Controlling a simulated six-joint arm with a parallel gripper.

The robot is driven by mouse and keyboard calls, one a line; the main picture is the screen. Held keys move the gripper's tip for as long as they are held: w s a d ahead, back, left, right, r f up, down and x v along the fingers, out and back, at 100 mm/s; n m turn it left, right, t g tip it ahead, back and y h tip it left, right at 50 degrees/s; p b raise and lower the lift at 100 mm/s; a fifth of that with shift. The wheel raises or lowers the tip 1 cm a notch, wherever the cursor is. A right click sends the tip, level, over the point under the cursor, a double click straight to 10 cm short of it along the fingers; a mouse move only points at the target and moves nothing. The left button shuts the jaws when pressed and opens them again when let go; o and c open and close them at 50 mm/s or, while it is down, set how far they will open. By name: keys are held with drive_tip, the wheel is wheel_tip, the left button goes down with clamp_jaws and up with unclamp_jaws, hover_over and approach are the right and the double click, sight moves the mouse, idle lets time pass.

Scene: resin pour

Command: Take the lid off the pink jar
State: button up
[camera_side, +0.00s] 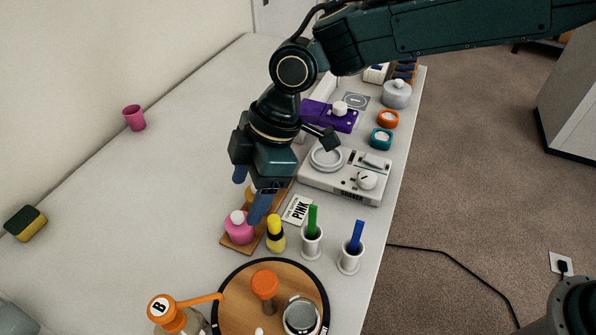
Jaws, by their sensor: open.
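The pink jar (238,232) stands on a small wooden board (231,247) near the middle of the table. A pale pink rounded top, which looks like its lid (238,216), sits on it. My gripper (250,193) is open and empty, pointing down above and just behind the jar. One blue fingertip overlaps the jar's right side in the picture; I cannot tell whether it touches. A yellow-topped jar farther back on the board is mostly hidden by my fingers.
A yellow and black bottle (275,235) stands close to the right of the jar. A card reading PINK (298,209), white holders with a green handle (312,222) and a blue handle (354,238), and a shaker (345,175) are farther right. A round wooden turntable (235,300) is in front. The left table is largely clear.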

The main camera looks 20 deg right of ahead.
sight(241, 214)
drive_tip(key=shift+x, duration=2.6)
drive_tip(key=shift+s, duration=0.1)
drive_tip(key=c, duration=1.1)
